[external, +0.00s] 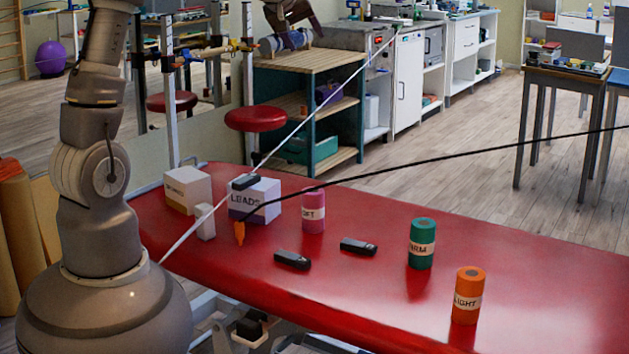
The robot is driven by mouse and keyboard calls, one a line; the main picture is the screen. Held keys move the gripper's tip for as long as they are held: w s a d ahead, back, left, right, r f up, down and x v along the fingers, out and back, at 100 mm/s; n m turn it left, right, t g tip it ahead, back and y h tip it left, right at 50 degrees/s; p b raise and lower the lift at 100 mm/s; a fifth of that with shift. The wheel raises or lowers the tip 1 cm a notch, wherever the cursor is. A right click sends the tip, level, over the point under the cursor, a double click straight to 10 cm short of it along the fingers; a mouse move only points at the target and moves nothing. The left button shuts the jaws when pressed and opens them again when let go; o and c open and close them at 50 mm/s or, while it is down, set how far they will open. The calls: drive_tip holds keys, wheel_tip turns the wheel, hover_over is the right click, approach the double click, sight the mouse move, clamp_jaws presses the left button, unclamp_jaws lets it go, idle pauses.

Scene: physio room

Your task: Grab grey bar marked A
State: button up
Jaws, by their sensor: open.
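Two dark grey bars lie flat and apart on the red table (560,300) in the external view. One bar (292,260) is nearer the front edge; the other bar (358,246) is to its right and further back. A third small dark piece (245,182) sits on top of the white LEADS box (262,198). I cannot read a letter A on any of them. My gripper (293,38) is at the top of the picture, partly cut off, open and empty, well above and apart from the bars.
Pink (313,212), green (422,243) and orange (467,295) cylinders stand on the table. A white box (187,190), a small white block (205,221) and an orange piece (239,232) are at the left. A pale line and a black line cross the view.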

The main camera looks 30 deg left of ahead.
wheel_tip(320, 180, down, 24)
drive_tip(key=d+n+g, duration=0.2)
drive_tip(key=n+g, duration=0.6)
drive_tip(key=n, duration=0.2)
hover_over(292, 256)
drive_tip(key=f, duration=1.8)
drive_tip(key=shift+w+d, duration=0.25)
drive_tip(key=shift+w, duration=0.05)
drive_tip(key=f+b, duration=0.1)
drive_tip(key=f, duration=0.1)
drive_tip(key=f+b, duration=0.1)
drive_tip(key=f, duration=0.2)
drive_tip(key=f+b, duration=0.1)
drive_tip(key=f, duration=0.1)
drive_tip(key=shift+s+a+f+b, duration=0.25)
drive_tip(key=shift+f+b, duration=0.1)
drive_tip(key=shift+r, duration=0.1)
drive_tip(key=c, duration=1.1)
drive_tip(key=shift+c, duration=0.2)
